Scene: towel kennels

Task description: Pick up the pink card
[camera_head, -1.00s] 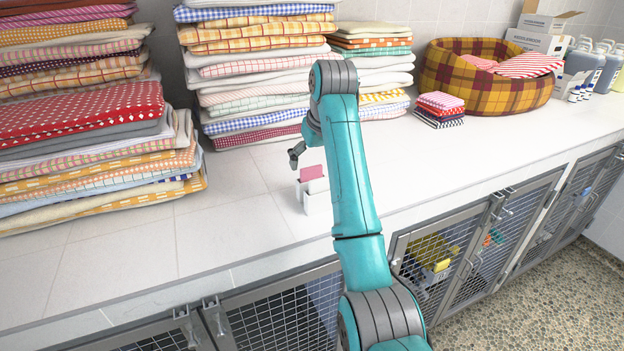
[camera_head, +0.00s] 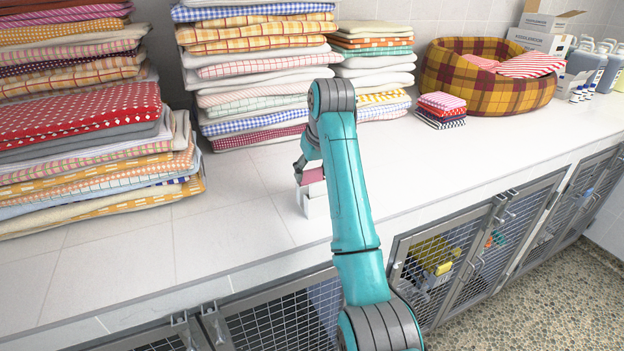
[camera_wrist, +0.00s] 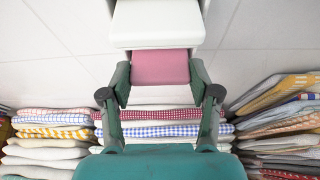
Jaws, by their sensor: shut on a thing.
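The pink card (camera_head: 312,176) stands upright in a small white holder (camera_head: 316,205) on the counter, left of my arm. In the wrist view the pink card (camera_wrist: 160,67) lies between the two fingers of my gripper (camera_wrist: 160,75), with the white holder (camera_wrist: 155,24) right beyond it. The fingers are shut on the card's two side edges. In the head view my gripper (camera_head: 299,172) is at the card's upper part, partly hidden behind my arm. The card's lower end appears to be still in the holder.
Tall stacks of folded towels (camera_head: 80,115) (camera_head: 260,70) stand at the left and back of the counter (camera_head: 220,215). A small towel pile (camera_head: 441,108) and a plaid pet bed (camera_head: 470,88) sit to the right. Mesh kennel doors are below the front edge.

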